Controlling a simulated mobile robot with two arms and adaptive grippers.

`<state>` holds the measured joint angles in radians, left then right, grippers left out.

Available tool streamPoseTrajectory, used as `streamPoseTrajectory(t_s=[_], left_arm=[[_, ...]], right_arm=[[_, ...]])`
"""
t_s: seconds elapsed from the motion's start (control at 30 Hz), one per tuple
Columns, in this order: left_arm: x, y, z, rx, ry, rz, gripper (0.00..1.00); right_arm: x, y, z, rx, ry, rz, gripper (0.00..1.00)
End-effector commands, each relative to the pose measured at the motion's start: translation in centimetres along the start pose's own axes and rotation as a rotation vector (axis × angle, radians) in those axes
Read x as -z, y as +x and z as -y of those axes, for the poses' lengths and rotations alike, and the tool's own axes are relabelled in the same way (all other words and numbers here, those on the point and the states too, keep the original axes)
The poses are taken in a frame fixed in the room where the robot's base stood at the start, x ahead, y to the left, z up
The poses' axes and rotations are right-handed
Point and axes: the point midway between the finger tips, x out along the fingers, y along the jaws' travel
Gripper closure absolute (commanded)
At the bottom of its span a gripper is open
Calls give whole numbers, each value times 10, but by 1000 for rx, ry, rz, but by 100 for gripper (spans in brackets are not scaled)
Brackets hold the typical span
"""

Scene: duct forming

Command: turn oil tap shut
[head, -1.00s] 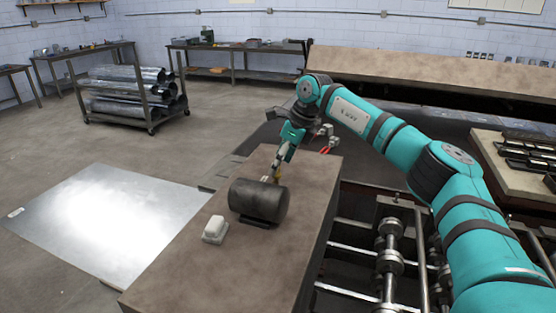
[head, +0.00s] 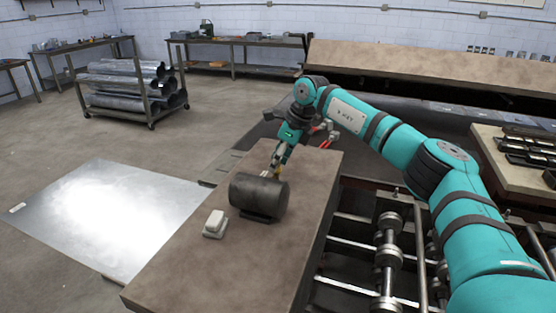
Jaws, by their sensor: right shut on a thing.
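A dark cylindrical oil tank (head: 258,196) lies on its side on the brown bench top (head: 190,275). My right gripper (head: 275,166) reaches down from behind the tank and is shut on the tap. Its fingertips are small and partly covered here, so the tap's handle angle cannot be told. My left gripper is not in view.
A small white block (head: 214,224) sits on the bench left of the tank. Rollers and shafts (head: 388,250) lie right of the bench. A shiny metal sheet (head: 105,220) lies at left. A cart of ducts (head: 130,88) stands behind. The bench's near end is clear.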

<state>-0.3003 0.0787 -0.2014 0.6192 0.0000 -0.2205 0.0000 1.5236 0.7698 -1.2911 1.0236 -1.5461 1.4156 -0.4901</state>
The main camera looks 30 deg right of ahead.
Motion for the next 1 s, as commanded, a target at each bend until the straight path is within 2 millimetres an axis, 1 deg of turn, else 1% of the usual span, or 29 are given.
streamPoseTrajectory(t_s=[0.17,0.37,0.57,1.0], left_arm=[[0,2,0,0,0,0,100],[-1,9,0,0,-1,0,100],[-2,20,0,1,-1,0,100],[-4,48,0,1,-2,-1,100]], right_arm=[[0,1,0,9,24,1,90],[1,2,0,45,108,1,90],[0,3,-1,107,255,1,90],[-1,4,-3,267,640,2,90]])
